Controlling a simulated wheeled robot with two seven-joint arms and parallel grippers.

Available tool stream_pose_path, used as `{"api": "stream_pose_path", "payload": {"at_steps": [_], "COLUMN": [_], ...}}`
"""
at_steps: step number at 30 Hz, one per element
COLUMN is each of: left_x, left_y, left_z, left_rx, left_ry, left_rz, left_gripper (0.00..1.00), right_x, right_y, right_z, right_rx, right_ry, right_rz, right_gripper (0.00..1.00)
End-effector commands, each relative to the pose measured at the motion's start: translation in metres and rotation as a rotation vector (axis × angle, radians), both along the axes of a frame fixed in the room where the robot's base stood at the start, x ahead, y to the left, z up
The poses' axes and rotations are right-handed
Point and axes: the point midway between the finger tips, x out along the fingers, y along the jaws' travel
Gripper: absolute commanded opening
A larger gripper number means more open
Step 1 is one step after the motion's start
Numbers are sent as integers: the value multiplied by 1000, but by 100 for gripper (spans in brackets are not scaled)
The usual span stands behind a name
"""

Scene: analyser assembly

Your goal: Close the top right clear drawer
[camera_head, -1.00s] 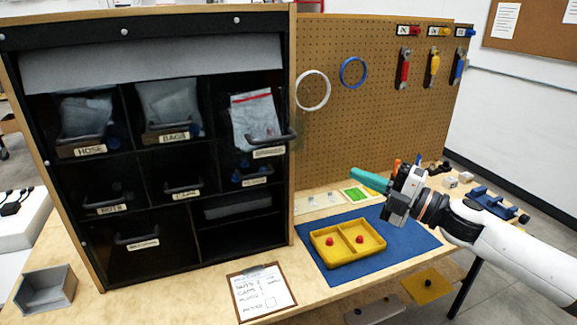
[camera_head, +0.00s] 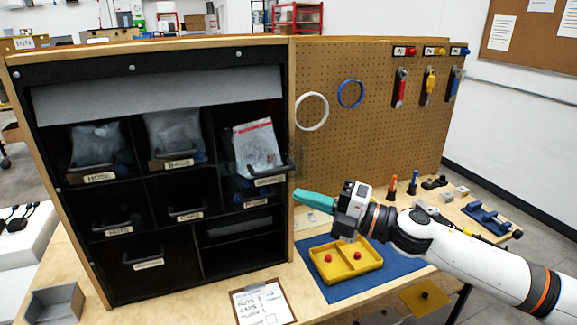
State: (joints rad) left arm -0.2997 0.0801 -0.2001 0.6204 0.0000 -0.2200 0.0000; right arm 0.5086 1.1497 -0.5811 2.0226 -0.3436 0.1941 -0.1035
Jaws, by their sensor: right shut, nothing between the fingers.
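The top right clear drawer (camera_head: 270,180) of the black cabinet stands out past the drawers beside it. It has a dark handle and a front label, and a clear bag with a red stripe (camera_head: 256,148) sticks up in it. My right gripper (camera_head: 298,196) has teal fingers that are shut and empty. Its tips point left, just below and to the right of the drawer's front, near the cabinet's right edge. I see no clear contact with the drawer. My left gripper is not in view.
A yellow two-part tray (camera_head: 345,277) with red balls sits on a blue mat (camera_head: 405,266) below my right arm. A pegboard (camera_head: 370,125) with rings and tools stands behind. A clipboard (camera_head: 262,303) and a grey bin (camera_head: 54,303) lie in front of the cabinet.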

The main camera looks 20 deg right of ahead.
Motion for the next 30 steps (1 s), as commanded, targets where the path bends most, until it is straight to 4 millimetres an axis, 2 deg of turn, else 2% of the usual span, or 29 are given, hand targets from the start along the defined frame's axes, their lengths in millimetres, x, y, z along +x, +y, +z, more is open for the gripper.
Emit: {"api": "stream_pose_path", "payload": {"at_steps": [1,4,6,12,26,30], "left_x": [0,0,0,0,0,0], "left_y": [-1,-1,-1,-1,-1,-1], "left_z": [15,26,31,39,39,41], "left_rx": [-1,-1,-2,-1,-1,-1], "left_ry": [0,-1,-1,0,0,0], "left_rz": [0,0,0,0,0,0], "left_gripper": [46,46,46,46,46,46], "right_x": [8,20,34,53,57,65], "right_y": [9,24,20,21,21,21], "right_z": [12,12,12,12,10,11], "right_rx": [5,3,2,1,0,2], "right_ry": [-3,-3,0,1,1,0], "right_rz": [1,2,-4,-2,-2,-3], "right_gripper": [0,0,0,0,0,0]}}
